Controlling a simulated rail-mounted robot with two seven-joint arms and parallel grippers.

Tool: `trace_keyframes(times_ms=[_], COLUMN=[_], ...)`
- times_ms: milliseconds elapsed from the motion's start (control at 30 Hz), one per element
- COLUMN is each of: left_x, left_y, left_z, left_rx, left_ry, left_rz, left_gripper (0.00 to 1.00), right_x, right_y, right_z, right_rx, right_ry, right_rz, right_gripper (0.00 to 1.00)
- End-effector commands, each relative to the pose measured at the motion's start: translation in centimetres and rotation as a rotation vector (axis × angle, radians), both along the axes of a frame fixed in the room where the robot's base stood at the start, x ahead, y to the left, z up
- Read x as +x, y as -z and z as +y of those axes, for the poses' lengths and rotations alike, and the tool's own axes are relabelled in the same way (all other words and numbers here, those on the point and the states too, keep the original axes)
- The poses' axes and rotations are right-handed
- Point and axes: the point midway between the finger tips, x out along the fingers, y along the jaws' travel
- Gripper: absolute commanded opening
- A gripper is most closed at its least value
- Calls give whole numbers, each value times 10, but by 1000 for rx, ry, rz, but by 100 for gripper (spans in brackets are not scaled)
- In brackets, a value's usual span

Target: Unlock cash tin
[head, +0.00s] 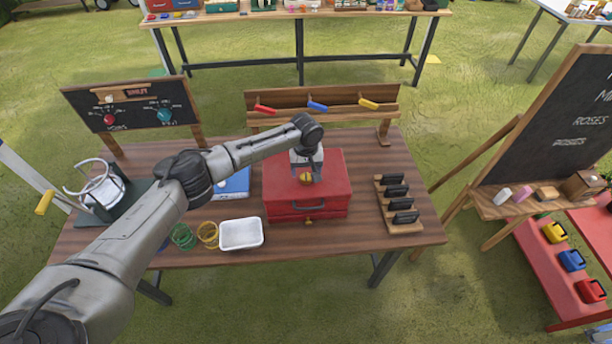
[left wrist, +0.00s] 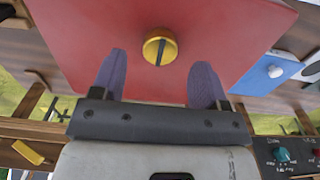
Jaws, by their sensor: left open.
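The red cash tin (head: 330,182) stands shut on the wooden table, with a dark handle (head: 309,208) and a small brass piece (head: 308,221) on its front. A round yellow knob (head: 305,178) sits on its lid. In the left wrist view the knob (left wrist: 160,47) shows a dark slot running nearly up and down the picture. My left gripper (head: 307,169) points down over the lid. In the left wrist view its two purple-grey fingers (left wrist: 161,62) are spread on either side of the knob, with gaps between. Whether the fingertips touch the lid cannot be told.
A white tray (head: 241,234) and a blue box (head: 235,184) are left of the tin. A wooden rack with dark pieces (head: 404,228) is right of it. A wooden stand (head: 290,98) with colored handles is behind, and a chalkboard panel (head: 130,97) stands back left.

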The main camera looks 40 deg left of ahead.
Motion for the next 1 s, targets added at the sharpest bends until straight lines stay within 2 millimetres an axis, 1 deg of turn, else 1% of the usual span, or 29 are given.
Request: trace_keyframes(times_ms=[33,100,300,700,1000], left_x=[-1,0,0,0,0], left_y=[8,16,30,33,33], left_z=[0,0,0,0,0], left_rx=[1,0,0,1,1], left_ry=[-1,-1,0,0,0], left_rz=[3,1,1,1,1], left_gripper=[68,68,68,68,39], right_x=[0,0,0,0,0], right_y=[1,2,3,3,4], right_z=[0,1,2,1,-1], right_rx=[1,3,5,4,-5], right_ry=[1,2,4,2,-4], right_rz=[0,-1,0,0,-1], right_gripper=[43,43,43,43,43])
